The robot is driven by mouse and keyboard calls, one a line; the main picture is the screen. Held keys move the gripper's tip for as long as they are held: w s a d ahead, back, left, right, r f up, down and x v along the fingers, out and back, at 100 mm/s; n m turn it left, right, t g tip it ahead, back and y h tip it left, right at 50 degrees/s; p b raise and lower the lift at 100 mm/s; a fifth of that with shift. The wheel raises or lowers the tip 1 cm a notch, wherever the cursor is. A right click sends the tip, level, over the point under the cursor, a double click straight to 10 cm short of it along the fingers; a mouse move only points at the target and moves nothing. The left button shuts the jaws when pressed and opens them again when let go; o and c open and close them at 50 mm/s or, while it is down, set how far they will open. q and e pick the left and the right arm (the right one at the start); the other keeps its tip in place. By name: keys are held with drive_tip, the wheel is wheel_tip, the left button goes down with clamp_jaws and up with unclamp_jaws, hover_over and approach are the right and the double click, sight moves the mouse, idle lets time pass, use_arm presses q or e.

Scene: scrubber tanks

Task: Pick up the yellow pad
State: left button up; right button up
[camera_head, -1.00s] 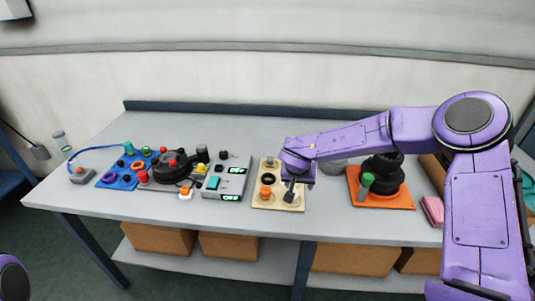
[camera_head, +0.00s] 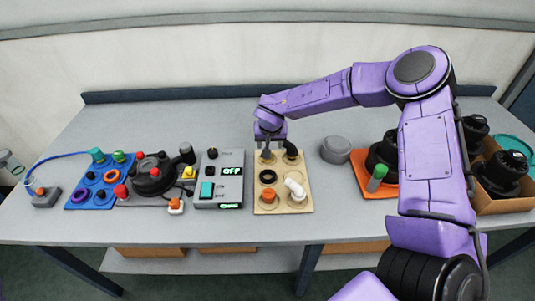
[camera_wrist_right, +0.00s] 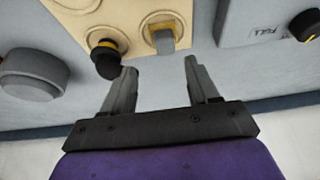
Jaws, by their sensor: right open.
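My right gripper (camera_head: 269,142) is over the back edge of the beige board (camera_head: 282,203). In the right wrist view the gripper (camera_wrist_right: 160,66) is open, with nothing between its fingers. A grey block with a yellow part (camera_wrist_right: 163,41) stands on the board just beyond the gap between the fingertips. A black elbow fitting (camera_wrist_right: 105,58) is beside it, close to one fingertip. In the head view a small yellow piece (camera_head: 189,173) is at the grey control box's left side. I cannot tell for sure which is the yellow pad. My left gripper is out of view.
The board also carries a black ring (camera_head: 268,177), an orange knob (camera_head: 268,196) and a white elbow (camera_head: 294,188). The grey control box (camera_head: 219,188) stands left of it. A round grey lid (camera_head: 336,149) and an orange plate (camera_head: 363,182) are to the right.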

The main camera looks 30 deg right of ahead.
drive_tip(key=x, duration=0.4)
drive_tip(key=a+p+x, duration=0.1)
drive_tip(key=x, duration=0.1)
drive_tip(key=shift+w+f, duration=0.25)
drive_tip(key=shift+s+r, duration=0.2)
drive_tip(key=shift+s, duration=0.1)
drive_tip(key=shift+s+r, duration=0.1)
drive_tip(key=c, duration=0.4)
clamp_jaws()
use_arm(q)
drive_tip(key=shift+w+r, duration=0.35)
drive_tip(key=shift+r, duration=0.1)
